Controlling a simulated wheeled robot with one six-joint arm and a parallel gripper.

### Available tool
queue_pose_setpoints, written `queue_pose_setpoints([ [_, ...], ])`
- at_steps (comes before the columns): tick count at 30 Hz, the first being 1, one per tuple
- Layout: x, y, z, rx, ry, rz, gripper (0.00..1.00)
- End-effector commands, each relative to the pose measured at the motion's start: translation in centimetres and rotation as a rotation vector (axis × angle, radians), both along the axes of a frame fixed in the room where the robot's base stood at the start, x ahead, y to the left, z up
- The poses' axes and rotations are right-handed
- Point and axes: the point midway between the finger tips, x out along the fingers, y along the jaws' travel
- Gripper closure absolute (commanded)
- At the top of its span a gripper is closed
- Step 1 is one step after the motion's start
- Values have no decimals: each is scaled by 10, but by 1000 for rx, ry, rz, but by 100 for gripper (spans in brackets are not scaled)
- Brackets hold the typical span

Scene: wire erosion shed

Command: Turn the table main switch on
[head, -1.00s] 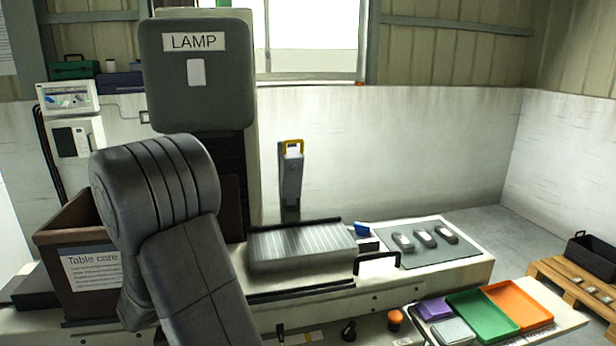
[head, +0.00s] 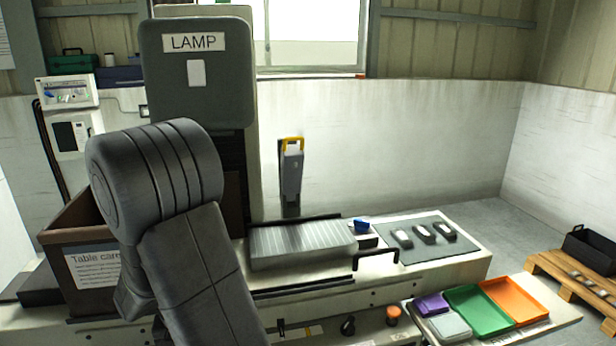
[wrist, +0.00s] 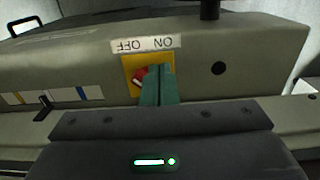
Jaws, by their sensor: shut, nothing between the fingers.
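The main switch shows in the wrist view as a red knob (wrist: 139,77) on a yellow plate (wrist: 129,64), set in the grey-beige front of the machine table. A white label (wrist: 146,44) above it reads OFF and ON, upside down in this view, with OFF on the left and ON on the right. My gripper (wrist: 158,68) is shut and empty. Its teal fingers stand in front of the plate, just right of the knob, and hide part of both. I cannot tell whether they touch the knob. My gripper is outside the head view.
In the wrist view a round dark hole (wrist: 218,68) lies right of the switch, and a black lever (wrist: 44,107) stands at left. The head view shows an orange button (head: 393,314), a ribbed block (head: 300,243), a green tray (head: 480,310) and a Table care box (head: 68,235).

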Motion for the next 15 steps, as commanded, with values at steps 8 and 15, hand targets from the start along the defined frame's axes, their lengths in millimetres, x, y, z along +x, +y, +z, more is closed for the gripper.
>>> queue_pose_setpoints([
  [8, 0, 0, 31, 1, -1, 0, 100],
  [15, 0, 0, 29, 1, -1, 0, 100],
])
